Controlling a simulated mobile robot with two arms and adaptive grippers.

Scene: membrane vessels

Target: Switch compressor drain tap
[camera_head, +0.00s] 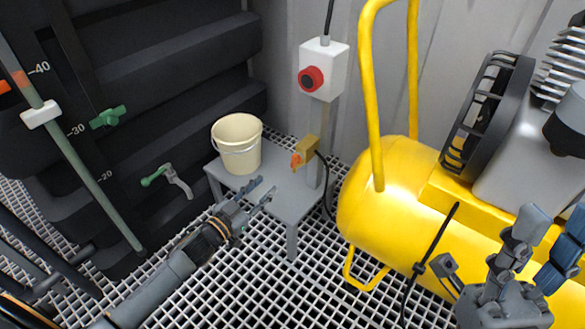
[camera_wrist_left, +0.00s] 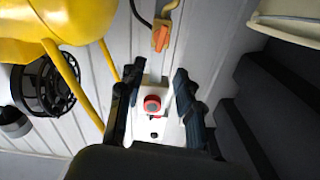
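A brass-coloured tap block (camera_head: 311,146) with an orange handle (camera_head: 297,160) is at the back right of a small grey table (camera_head: 290,200), by a post. A black hose runs from it toward the yellow compressor (camera_head: 400,180). The orange handle also shows at the top of the left wrist view (camera_wrist_left: 160,38). My left gripper (camera_head: 259,190) is open and empty, over the table's front left part, apart from the tap; its fingers also show in the left wrist view (camera_wrist_left: 155,82). My right gripper (camera_head: 550,235) is open and empty in front of the compressor.
A cream bucket (camera_head: 238,150) stands on the table left of the tap. A white box with a red button (camera_head: 311,78) is on the post above. A dark ribbed tank with a green-handled valve (camera_head: 170,178) is at left. The grating floor (camera_head: 300,290) in front is clear.

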